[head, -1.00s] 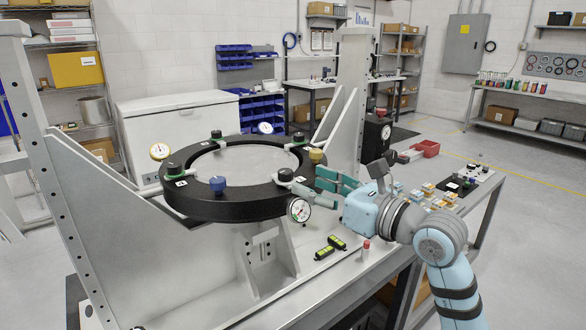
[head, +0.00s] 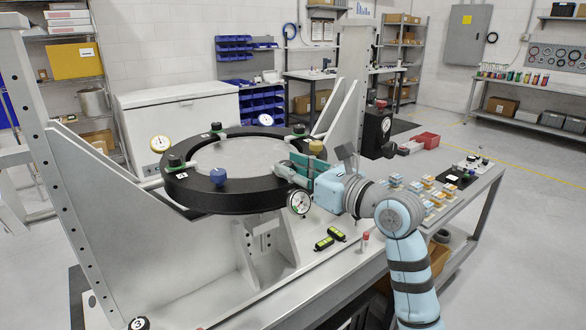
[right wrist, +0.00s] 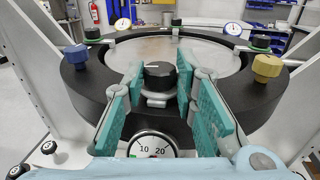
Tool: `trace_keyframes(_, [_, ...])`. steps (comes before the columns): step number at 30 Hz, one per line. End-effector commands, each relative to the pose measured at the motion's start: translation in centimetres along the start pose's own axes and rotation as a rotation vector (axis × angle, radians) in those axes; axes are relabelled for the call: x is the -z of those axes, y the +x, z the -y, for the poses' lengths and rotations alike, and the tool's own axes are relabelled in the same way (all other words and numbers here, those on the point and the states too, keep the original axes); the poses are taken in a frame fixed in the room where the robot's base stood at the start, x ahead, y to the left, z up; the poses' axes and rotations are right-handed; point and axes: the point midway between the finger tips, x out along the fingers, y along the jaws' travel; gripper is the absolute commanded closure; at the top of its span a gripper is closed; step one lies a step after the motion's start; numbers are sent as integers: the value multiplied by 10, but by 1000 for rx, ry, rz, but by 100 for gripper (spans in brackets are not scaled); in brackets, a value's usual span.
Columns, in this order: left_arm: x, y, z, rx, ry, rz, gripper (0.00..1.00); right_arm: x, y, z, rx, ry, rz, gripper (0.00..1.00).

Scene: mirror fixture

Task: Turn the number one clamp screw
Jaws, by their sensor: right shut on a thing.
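A black ring (head: 200,203) holds a round mirror plate (head: 240,155) on a grey stand. Black clamp screws sit around it: one at left (head: 175,160), one at back left (head: 216,127), one at back right (head: 298,130). My right gripper (head: 303,170) is at the ring's front right. Its teal fingers are shut on a black clamp screw (right wrist: 159,73), which stands between the fingertips in the right wrist view. The fingers largely hide this screw in the head view. I cannot read its number. My left gripper is out of view.
A blue knob (head: 218,177) and a yellow knob (head: 316,147) stand on the ring beside the gripped screw. A dial gauge (head: 299,202) hangs below my right gripper. Yellow-black levels (head: 324,243) and a red-capped tube (head: 365,240) lie on the bench in front.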

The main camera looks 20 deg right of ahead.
Motion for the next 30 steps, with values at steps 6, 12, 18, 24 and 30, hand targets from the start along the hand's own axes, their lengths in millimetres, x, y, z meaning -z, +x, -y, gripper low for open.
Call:
trace_keyframes(6, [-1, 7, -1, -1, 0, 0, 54, 3, 1, 4, -121, 1, -6, 100])
trace_keyframes(12, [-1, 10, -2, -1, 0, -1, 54, 1, 0, 5, -212, 2, -2, 100])
trace_keyframes(18, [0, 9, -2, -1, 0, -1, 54, 1, 0, 5, -211, 2, -2, 100])
trace_keyframes(24, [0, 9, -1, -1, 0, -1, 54, 1, 0, 5, -211, 1, -1, 54])
trace_keyframes(30, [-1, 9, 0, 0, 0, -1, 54, 0, 0, 5, -210, 1, -1, 54])
